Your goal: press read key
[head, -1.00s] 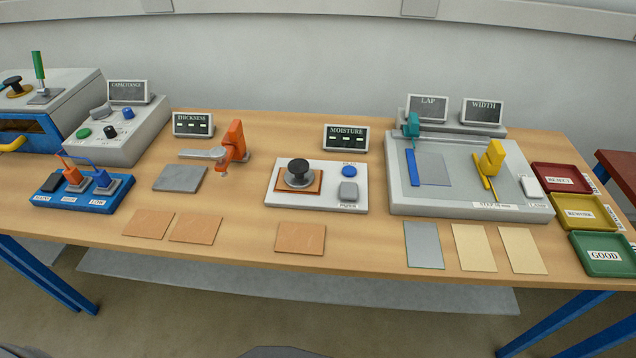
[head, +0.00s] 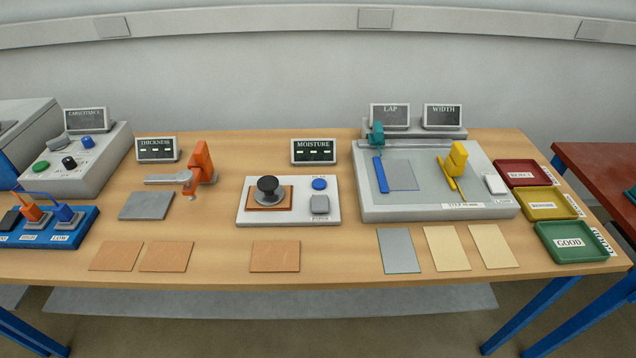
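The moisture station is a white plate (head: 300,216) in the middle of the table. It carries a round blue button (head: 319,184) at its upper right and a grey square button (head: 319,205) below that. Small labels sit by both buttons, too blurred to read surely. A black-knobbed probe (head: 267,189) stands on a brown sheet on the plate's left part. The MOISTURE display (head: 314,151) behind shows short light dashes. Neither of my grippers is in view.
The THICKNESS display (head: 157,149) and orange gauge (head: 202,163) stand left. A grey LAP and WIDTH fixture (head: 430,205) stands right, beside red, yellow and green trays (head: 577,241). Flat sheets (head: 275,256) lie along the front. Bare table surrounds the moisture plate.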

